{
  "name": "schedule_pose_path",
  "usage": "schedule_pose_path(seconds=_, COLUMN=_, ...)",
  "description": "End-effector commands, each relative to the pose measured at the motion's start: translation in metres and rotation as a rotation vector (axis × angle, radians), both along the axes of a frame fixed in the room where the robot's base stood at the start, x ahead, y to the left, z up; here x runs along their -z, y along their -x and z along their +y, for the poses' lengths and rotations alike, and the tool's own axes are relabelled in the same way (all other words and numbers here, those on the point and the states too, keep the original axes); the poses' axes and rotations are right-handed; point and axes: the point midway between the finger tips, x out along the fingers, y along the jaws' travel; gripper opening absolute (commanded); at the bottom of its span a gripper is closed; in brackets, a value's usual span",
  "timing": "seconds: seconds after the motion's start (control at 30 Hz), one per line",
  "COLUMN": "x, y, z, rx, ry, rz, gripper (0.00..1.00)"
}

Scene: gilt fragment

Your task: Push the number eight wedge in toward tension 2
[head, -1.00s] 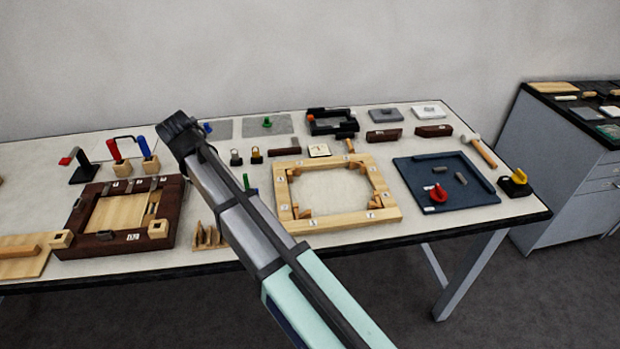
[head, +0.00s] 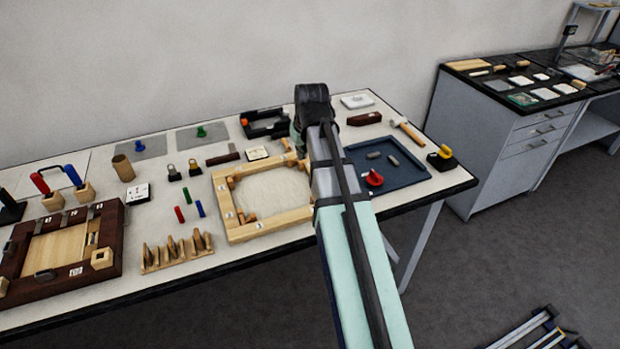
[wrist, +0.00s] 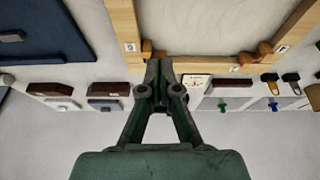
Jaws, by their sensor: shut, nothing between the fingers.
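The light wood frame (head: 228,214) lies on the table in the head view, its right part hidden behind my arm. Small brown wedges (head: 250,217) sit at its near left inner corner. In the wrist view the frame (wrist: 123,24) fills the top, with a brown wedge (wrist: 147,46) at its lower left inner corner and more wedges (wrist: 263,48) at its lower right. Number tags sit on the frame, but I cannot read which wedge is eight. My gripper (wrist: 160,63) is shut and empty, its tips over the frame's rail beside the left wedge; contact cannot be told.
A printed card (wrist: 196,80) lies behind the frame. A blue tray (head: 405,178) with a red knob (head: 374,178) lies to the right. A dark wood frame (head: 107,230) and a rack of upright wedges (head: 178,254) lie to the left. Dark blocks (wrist: 105,88) stand near the wall.

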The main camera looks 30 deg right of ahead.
Motion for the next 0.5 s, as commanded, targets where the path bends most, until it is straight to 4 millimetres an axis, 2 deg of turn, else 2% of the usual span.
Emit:
schedule_pose_path(seconds=0.03, x=-0.001, y=0.009, z=-0.012, rx=0.013, ry=-0.007, rz=0.003, gripper=0.00)
schedule_pose_path(seconds=0.17, x=-0.002, y=0.020, z=-0.027, rx=0.024, ry=-0.021, rz=0.009, gripper=0.00)
schedule_pose_path(seconds=0.37, x=0.006, y=0.020, z=-0.031, rx=0.025, ry=-0.024, rz=0.012, gripper=0.00)
schedule_pose_path(seconds=0.5, x=0.019, y=0.015, z=-0.031, rx=0.025, ry=-0.024, rz=0.013, gripper=0.00)
